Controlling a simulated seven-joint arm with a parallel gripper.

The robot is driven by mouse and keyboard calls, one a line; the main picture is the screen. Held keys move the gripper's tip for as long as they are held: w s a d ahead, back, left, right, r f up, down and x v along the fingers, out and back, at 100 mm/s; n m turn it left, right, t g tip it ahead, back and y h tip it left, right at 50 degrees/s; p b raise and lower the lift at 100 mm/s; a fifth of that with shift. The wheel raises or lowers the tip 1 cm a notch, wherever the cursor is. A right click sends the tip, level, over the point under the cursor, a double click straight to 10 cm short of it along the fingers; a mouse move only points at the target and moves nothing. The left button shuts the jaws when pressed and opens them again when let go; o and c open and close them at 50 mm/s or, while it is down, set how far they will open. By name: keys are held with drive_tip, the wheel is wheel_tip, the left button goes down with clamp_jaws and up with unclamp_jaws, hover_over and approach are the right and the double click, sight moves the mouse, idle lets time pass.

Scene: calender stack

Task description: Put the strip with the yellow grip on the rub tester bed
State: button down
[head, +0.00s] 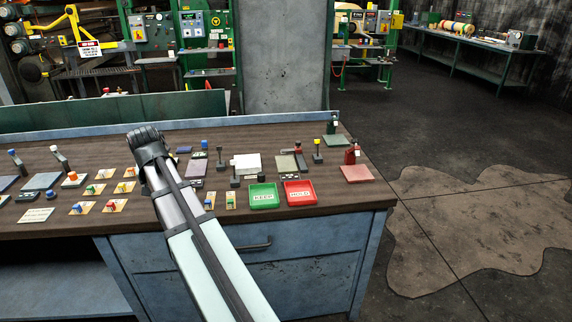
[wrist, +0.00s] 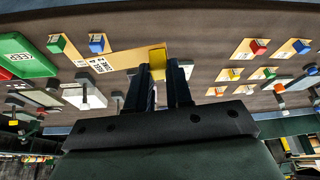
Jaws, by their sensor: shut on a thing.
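My gripper (wrist: 158,72) is shut on the yellow grip (wrist: 157,57) of a tan strip (wrist: 128,59), seen in the wrist view. Printed dark lettering shows toward the strip's left end. I cannot tell whether the strip touches the table. In the head view my dark gripper body (head: 150,150) is over the left middle of the table, and my arm hides the fingertips and the strip. A pale plate (head: 246,163) lies among dark posts right of my arm; it also shows in the wrist view (wrist: 84,98). I cannot tell which fixture is the rub tester bed.
A green KEEP tray (head: 264,196) and a red tray (head: 299,193) stand at the front right. Strips with blue (head: 209,202) and green (head: 230,201) grips lie left of them. Several gripped cards lie left of my arm. Red (head: 352,158) and green (head: 332,127) upright fixtures stand at the right.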

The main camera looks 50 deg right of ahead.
drive_tip(key=s+d+m, duration=0.2)
drive_tip(key=s+d, duration=0.1)
drive_tip(key=d, duration=1.4)
drive_tip(key=n+y, duration=0.6)
drive_tip(key=n, duration=1.2)
hover_over(284, 168)
drive_tip(key=s+d, duration=0.1)
drive_tip(key=s, duration=0.1)
drive_tip(key=shift+w+d+f, duration=0.1)
drive_tip(key=shift+w+f, duration=0.05)
drive_tip(key=shift+f, duration=2.05)
drive_tip(key=shift+w+d+f, duration=0.1)
drive_tip(key=shift+w+f, duration=0.05)
drive_tip(key=shift+f, duration=2.05)
